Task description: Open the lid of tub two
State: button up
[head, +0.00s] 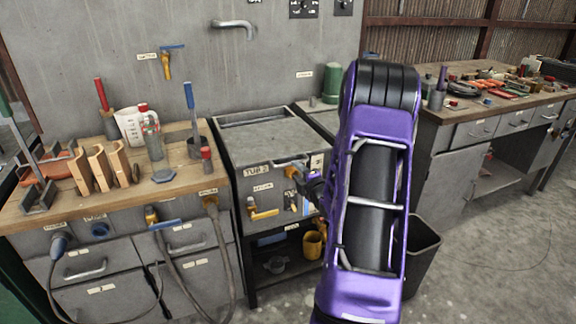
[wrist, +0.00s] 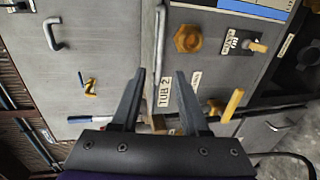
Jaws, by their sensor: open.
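Tub two (head: 258,200) is a grey metal box with a "TUB 2" label on its front, left of my arm in the head view. Its flat grey lid (head: 265,143) lies shut on top. My gripper (wrist: 160,85) is open and empty in the wrist view. Its two dark fingers point towards the tub's upper front, with the label (wrist: 165,90) showing between them. A pale bar (wrist: 160,35) runs along the upper front edge, just beyond the fingertips. I cannot tell whether a finger touches anything. In the head view my purple arm hides part of the tub's right side.
A yellow lever tap (head: 263,213) and a yellow hexagonal fitting (wrist: 188,38) stick out from the tub front. A cluttered wooden bench (head: 120,190) adjoins on the left. A dark bin (head: 422,250) stands right of my arm. Open floor (head: 490,260) lies at the right.

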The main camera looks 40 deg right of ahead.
aim_at(289, 164)
jog(key=x, duration=0.8)
jog(key=shift+c, duration=0.2)
grip_shut()
dwell(1.1)
